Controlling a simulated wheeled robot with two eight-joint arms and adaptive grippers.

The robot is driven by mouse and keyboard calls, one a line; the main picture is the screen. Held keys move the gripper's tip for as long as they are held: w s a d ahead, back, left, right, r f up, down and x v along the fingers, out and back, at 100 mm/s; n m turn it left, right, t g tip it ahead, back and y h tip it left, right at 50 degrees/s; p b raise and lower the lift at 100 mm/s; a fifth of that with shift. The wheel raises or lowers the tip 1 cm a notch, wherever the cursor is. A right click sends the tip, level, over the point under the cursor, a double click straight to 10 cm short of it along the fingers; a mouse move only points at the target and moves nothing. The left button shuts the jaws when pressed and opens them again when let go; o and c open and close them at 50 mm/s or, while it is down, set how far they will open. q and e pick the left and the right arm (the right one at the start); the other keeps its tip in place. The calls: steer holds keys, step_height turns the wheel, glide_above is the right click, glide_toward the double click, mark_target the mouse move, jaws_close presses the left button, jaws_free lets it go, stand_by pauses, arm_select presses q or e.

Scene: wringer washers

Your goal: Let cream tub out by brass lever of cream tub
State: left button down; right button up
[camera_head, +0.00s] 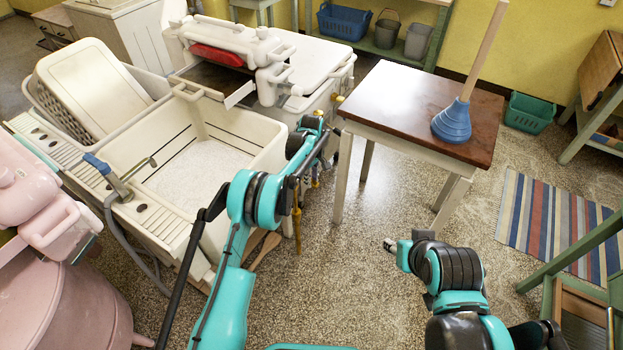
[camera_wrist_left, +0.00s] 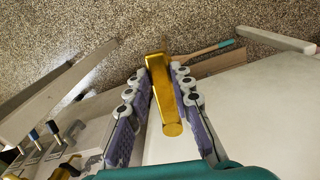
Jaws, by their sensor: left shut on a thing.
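The cream tub (camera_head: 325,60) is a cream wringer washer at the upper middle of the head view, behind the white sink. In the left wrist view the brass lever (camera_wrist_left: 163,95) is a thick golden bar between the two finger pads. My left gripper (camera_wrist_left: 161,72) is shut on it. In the head view my left gripper (camera_head: 317,140) is beside the tub's near right side, and my arm hides much of the lever there. My right arm shows at the lower right; a small grey tip (camera_head: 390,245) shows at its end, but its finger opening is unclear.
The sink (camera_head: 205,160) holds pale contents. A wooden table (camera_head: 410,105) with a blue plunger (camera_head: 452,120) stands to the right. A pink washer (camera_head: 60,300) is at lower left. Open speckled floor lies between table and sink, with a striped rug (camera_head: 555,215) at right.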

arm_select(q)
steer(key=shift+w, duration=0.1)
stand_by(0.3)
steer(key=c, duration=1.3)
jaws_free()
step_height(320, 180, up, 12)
steer(key=shift+r, duration=0.1)
